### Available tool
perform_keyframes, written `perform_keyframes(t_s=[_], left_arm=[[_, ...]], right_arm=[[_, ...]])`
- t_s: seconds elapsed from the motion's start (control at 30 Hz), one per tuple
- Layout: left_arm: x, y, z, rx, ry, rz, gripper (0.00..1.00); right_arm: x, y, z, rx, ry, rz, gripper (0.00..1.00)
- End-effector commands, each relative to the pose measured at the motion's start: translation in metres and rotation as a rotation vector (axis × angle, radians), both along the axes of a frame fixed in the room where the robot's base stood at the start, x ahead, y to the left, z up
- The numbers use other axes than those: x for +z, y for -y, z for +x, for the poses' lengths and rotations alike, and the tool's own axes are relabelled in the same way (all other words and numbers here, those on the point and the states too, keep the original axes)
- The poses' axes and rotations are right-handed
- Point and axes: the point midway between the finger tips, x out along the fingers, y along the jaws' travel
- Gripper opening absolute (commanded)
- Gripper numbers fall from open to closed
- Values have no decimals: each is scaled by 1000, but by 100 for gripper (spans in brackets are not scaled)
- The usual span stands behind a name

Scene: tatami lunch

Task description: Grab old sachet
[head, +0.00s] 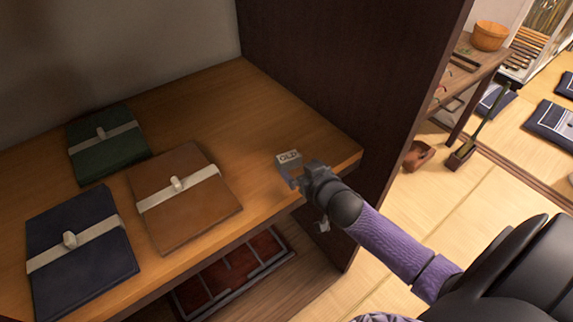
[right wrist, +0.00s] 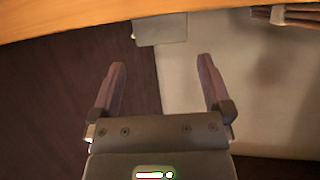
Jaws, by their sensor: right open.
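The old sachet (head: 289,158) is a small pale grey packet with dark lettering that seems to read OLD. It is by the right part of the wooden shelf, near the front edge. In the right wrist view a pale grey block, likely the sachet (right wrist: 160,28), is at the wood's edge, beyond the fingertips and roughly centred between them. My right gripper (head: 291,179) is just in front of the sachet in the head view. Its two fingers are wide apart with nothing between them, as the right wrist view (right wrist: 162,75) shows. My left gripper is not in view.
The wooden shelf (head: 235,110) holds a green (head: 108,158), a brown (head: 170,225) and a navy (head: 85,270) folded bundle with pale bands. A dark upright panel (head: 340,75) closes its right side. A red patterned item (head: 235,270) lies below.

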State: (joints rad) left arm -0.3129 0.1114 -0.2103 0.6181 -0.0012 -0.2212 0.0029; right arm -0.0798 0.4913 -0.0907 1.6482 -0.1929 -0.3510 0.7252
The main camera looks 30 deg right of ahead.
Motion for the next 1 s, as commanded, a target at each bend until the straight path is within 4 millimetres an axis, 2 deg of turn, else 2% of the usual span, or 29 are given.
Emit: perform_keyframes(t_s=[0.2, 0.3, 0.57, 0.8, 0.87, 1.0], left_arm=[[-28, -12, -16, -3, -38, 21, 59], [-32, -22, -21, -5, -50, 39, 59], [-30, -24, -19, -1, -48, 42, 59], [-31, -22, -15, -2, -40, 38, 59], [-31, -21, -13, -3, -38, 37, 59], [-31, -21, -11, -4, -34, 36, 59]], right_arm=[[-23, 3, 37, 0, 0, -3, 100], [-27, 4, 50, 0, -2, -2, 100], [-25, 4, 53, 0, -2, -1, 98], [-25, 4, 53, 0, -2, -1, 47], [-25, 4, 53, 0, -2, -1, 35], [-25, 4, 53, 0, -2, -1, 35]])
